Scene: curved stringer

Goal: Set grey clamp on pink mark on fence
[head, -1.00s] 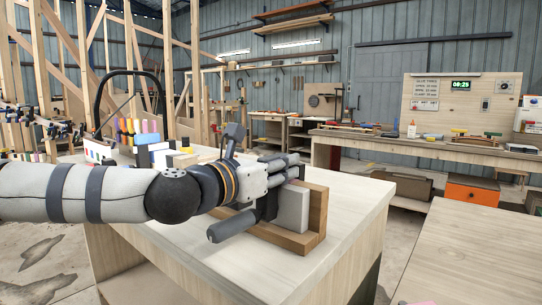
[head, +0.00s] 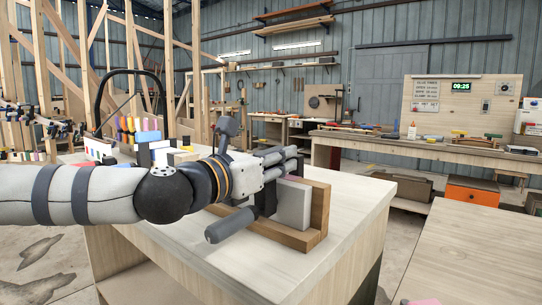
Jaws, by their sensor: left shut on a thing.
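The wooden fence (head: 320,212) is a brown L-shaped piece, an upright board on a base, at the right end of the pale workbench (head: 345,225). My left gripper (head: 285,160) is at the fence's top edge, shut on the grey clamp. The clamp's dark grey handle (head: 230,225) sticks out below the gripper toward the lower left. A light grey block (head: 293,205) stands upright against the fence's near face; I cannot tell whether it belongs to the clamp. The gripper covers much of the clamp and fence. My right gripper is not in view.
Several coloured clamps or blocks (head: 150,137) stand at the bench's far left. Another pale table (head: 470,240) is at the right, with floor between it and the bench. A long bench (head: 430,147) stands along the back. The bench top right of the fence is clear.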

